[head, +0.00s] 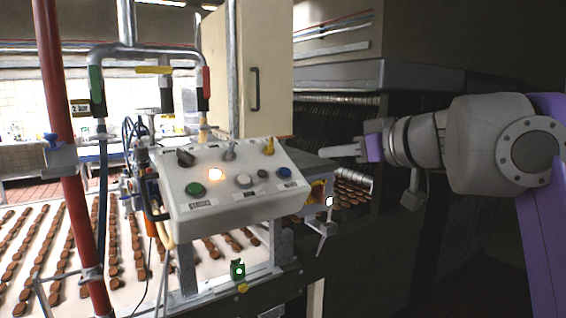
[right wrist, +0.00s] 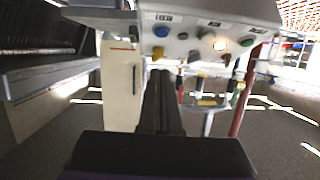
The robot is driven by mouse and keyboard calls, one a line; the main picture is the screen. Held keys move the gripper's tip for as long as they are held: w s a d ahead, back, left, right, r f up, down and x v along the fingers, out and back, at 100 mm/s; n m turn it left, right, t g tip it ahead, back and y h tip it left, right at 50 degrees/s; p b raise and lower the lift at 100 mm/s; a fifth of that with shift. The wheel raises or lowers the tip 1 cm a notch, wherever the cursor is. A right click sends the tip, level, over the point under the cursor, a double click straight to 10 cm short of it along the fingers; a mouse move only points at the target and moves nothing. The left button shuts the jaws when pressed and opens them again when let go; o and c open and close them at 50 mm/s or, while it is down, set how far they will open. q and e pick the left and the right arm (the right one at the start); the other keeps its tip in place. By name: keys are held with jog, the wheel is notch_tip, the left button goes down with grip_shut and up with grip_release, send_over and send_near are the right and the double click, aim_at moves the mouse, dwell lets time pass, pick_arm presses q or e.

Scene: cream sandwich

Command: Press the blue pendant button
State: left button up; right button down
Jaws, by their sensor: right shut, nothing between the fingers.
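The blue button (head: 284,173) sits near the right end of the sloped white control panel (head: 222,208) in the head view. It also shows in the right wrist view (right wrist: 161,31), just above the fingertips in the picture. My right gripper (head: 322,152) is shut and empty, pointing left. Its fingertips are to the right of the panel and a little above the blue button in the picture. In the right wrist view the closed fingers (right wrist: 161,76) point towards the panel, with a visible gap before the button. My left gripper is not in view.
The panel also carries a green button (head: 195,189), a lit amber lamp (head: 216,174), a white button (head: 243,181), a black knob (head: 186,158) and a yellow one (head: 269,146). A conveyor with biscuits (head: 65,240) is at left. A dark machine (head: 400,75) stands behind my right arm.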

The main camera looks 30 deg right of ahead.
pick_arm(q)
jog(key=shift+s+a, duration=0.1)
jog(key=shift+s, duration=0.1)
pick_arm(e)
jog(key=shift+s+r, duration=0.3)
jog(key=shift+r, duration=0.05)
send_near(283, 167)
jog(key=w+r, duration=0.1)
jog(key=w, duration=0.3)
jog(key=shift+w+a+f+b, duration=0.2)
jog(key=shift+w+f+b, duration=0.05)
jog(key=shift+f+b, duration=0.25)
jog(key=shift+w+a+f+b, duration=0.25)
jog(key=shift+f+b, duration=0.1)
jog(key=shift+f, duration=0.55)
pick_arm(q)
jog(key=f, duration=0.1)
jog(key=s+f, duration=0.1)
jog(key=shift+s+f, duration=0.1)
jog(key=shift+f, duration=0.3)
pick_arm(e)
jog(key=shift+w, duration=0.1)
jog(key=shift+w, duration=0.15)
